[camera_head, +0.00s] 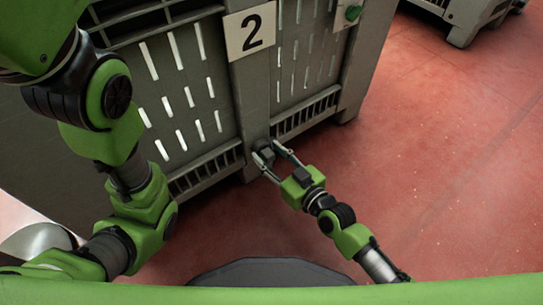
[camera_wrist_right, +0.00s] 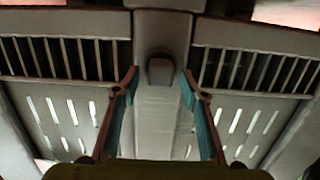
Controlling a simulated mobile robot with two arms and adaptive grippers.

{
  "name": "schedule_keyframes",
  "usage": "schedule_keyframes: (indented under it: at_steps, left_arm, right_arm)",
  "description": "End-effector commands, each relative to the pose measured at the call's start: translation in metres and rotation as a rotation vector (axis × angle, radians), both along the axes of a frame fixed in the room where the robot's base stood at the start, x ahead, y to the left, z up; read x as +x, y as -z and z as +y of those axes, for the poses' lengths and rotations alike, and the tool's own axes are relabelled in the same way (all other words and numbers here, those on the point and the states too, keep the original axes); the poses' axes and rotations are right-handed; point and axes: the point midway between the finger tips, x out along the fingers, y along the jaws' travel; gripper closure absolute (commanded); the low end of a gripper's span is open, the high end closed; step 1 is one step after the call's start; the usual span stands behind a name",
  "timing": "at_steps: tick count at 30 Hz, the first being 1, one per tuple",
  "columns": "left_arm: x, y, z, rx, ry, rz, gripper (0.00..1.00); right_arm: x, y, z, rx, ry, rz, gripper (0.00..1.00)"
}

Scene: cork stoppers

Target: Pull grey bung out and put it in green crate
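The grey bung (camera_wrist_right: 160,70) is a small dark block on the pale post of the large grey crate (camera_wrist_right: 150,110). In the head view, the bung (camera_head: 262,145) is low on the corner post under the number 2 plate and partly hidden by my fingers. My right gripper (camera_head: 267,151) is open at the post. In the wrist view, its two fingertips (camera_wrist_right: 160,78) are on either side of the bung with gaps; contact is not visible. My left arm is at the left of the head view, its gripper out of frame. I cannot make out a clearly green crate.
The large grey slatted crate (camera_head: 255,95) fills the upper left and middle, with a number 2 plate (camera_head: 251,31). Another grey crate (camera_head: 465,15) stands at top right. Red floor (camera_head: 440,150) is clear at right.

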Motion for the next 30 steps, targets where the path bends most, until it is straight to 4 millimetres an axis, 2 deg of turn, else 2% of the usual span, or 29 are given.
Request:
schedule_keyframes:
  at_steps: [1,4,5,30]
  left_arm:
    - [-0.0001,0.0000,-0.0001,0.000,0.000,0.000,0.40]
    - [-0.0001,0.0001,-0.0001,0.000,0.000,0.000,0.40]
    - [-0.0001,0.0001,-0.0001,0.000,0.000,0.000,0.40]
    - [0.0003,-0.0059,0.0000,0.000,0.000,0.001,0.40]
  right_arm:
    - [-0.0001,0.0001,-0.0001,0.000,0.000,0.000,0.73]
    - [-0.0002,0.0001,-0.0001,0.000,0.000,0.000,0.99]
    - [-0.0001,0.0001,-0.0001,0.000,0.000,0.000,1.00]
    - [-0.0098,0.0000,-0.0069,-0.001,0.000,-0.001,1.00]
